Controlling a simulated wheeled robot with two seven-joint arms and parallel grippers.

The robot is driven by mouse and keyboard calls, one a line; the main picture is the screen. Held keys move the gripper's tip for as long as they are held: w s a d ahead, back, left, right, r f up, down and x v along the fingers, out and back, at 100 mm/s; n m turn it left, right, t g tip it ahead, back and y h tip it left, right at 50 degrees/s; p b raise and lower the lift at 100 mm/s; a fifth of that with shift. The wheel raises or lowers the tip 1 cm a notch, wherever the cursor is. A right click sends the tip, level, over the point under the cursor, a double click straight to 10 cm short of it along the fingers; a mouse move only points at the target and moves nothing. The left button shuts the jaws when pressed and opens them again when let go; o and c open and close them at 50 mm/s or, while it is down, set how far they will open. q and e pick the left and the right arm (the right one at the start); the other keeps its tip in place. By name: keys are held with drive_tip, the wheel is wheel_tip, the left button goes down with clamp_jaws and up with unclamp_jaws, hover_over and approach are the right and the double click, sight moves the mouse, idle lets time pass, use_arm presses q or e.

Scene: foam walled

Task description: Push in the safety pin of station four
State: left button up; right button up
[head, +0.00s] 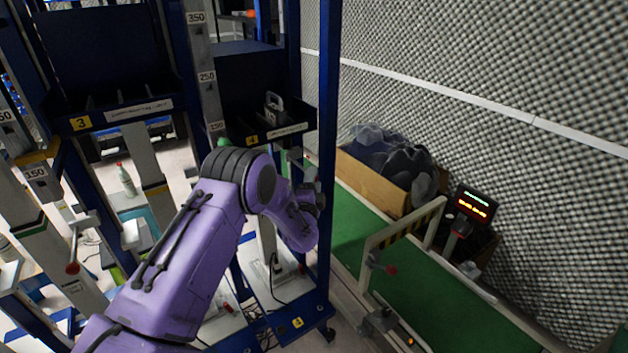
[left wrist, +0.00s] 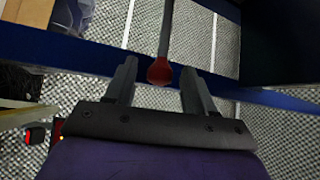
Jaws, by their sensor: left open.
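Station four is the blue frame with the yellow number 4 plate (head: 252,139) under its dark shelf, right of centre in the head view. My left gripper (head: 309,197) is at the right side of this frame, its fingers mostly hidden by my wrist. In the left wrist view my left gripper (left wrist: 159,80) is open. A red ball knob (left wrist: 160,72) on a grey rod shows between its two fingertips, with clear gaps to both; I cannot tell how far off it is in depth. The safety pin itself cannot be made out in the head view. My right gripper is not in view.
A dark weight-like object (head: 273,105) stands on station four's shelf. Station three (head: 82,123) is at left.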

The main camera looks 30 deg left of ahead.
sight(299, 166)
use_arm(q)
drive_tip(key=shift+c, duration=0.3)
clamp_jaws()
drive_tip(key=w+a+b, duration=0.1)
drive_tip(key=a, duration=0.1)
drive_tip(key=w+a+b, duration=0.1)
drive_tip(key=a+b, duration=0.1)
drive_tip(key=a, duration=0.1)
drive_tip(key=w+a+b, duration=0.1)
drive_tip(key=a+b, duration=0.1)
drive_tip(key=a, duration=0.1)
drive_tip(key=shift+w+r, duration=0.1)
drive_tip(key=shift+r, duration=0.05)
drive_tip(key=shift+c, duration=0.9)
unclamp_jaws()
drive_tip(key=shift+a, duration=0.1)
drive_tip(key=shift+o, duration=1.2)
drive_tip(key=shift+w+a, duration=0.1)
